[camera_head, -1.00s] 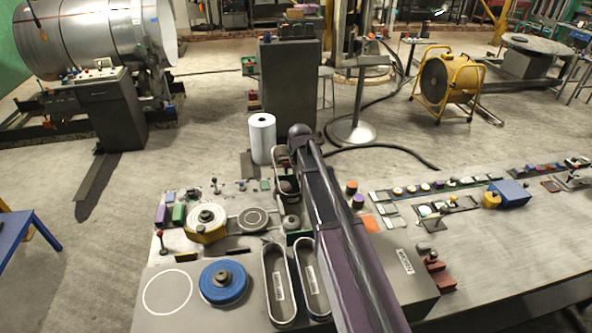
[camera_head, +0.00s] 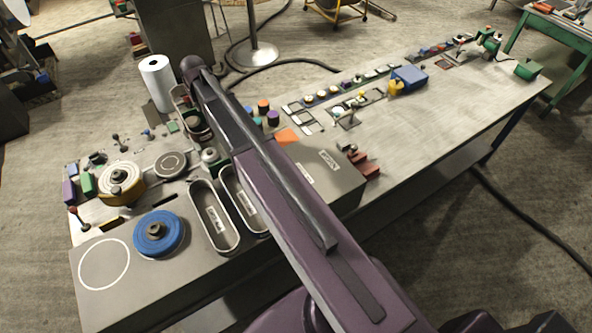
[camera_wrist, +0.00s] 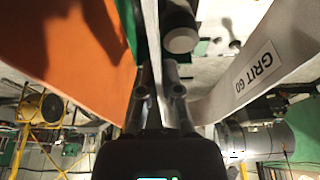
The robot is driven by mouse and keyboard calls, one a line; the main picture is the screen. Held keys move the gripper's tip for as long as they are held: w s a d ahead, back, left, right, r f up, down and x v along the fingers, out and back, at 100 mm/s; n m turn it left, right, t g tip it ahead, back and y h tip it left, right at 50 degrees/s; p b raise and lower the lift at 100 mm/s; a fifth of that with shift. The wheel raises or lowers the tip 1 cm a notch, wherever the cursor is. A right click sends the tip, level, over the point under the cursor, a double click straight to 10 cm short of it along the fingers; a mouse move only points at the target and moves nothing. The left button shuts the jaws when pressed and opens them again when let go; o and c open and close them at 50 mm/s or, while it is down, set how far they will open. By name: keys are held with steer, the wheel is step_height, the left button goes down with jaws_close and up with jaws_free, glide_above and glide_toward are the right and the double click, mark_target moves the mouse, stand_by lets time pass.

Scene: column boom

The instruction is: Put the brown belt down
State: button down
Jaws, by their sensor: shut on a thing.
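In the wrist view my gripper (camera_wrist: 158,88) has its two fingers close together, with a thin pale strip edge rising between them. A broad orange-brown belt surface (camera_wrist: 75,45) curves down to the fingers on the left. A pale band marked GRIT 60 (camera_wrist: 260,70) curves away on the right; I cannot tell whether it is the same belt's inner side. In the head view my arm reaches over the bench (camera_head: 455,100) and hides the gripper.
A yellow-edged wheel (camera_head: 121,183), a white roll (camera_head: 158,82) and small knobs crowd the far left. The bench's right middle is clearer.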

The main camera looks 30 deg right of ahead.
steer(key=shift+w+f+b, duration=0.1)
steer(key=shift+f+b, duration=1.4)
steer(key=shift+f, duration=0.5)
steer(key=shift+a, duration=0.1)
